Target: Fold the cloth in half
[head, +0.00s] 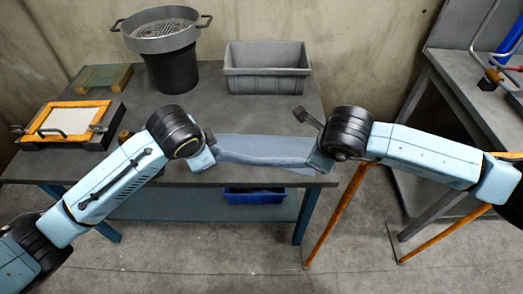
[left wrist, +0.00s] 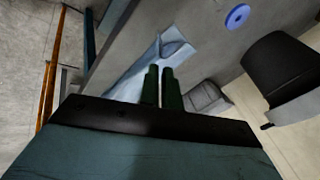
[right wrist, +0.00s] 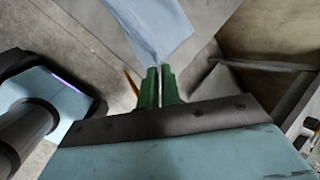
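The light blue cloth (head: 265,148) spans between my two grippers at the front edge of the grey table, with its near edge sagging in folds. My left gripper (head: 207,158) is at its left end; in the left wrist view the green fingers are close together against the cloth (left wrist: 150,62). My right gripper (head: 318,160) is at its right end; in the right wrist view the fingers are close together where the cloth (right wrist: 152,28) narrows to their tips. Both grippers look shut on the cloth. The pinched parts are mostly hidden.
On the table (head: 225,115) stand a grey bin (head: 267,70), a black bucket (head: 172,72) with a sieve on top, and an orange-framed screen (head: 72,118) at the left. A blue bin (head: 253,195) sits below. Another workbench (head: 450,85) stands at the right.

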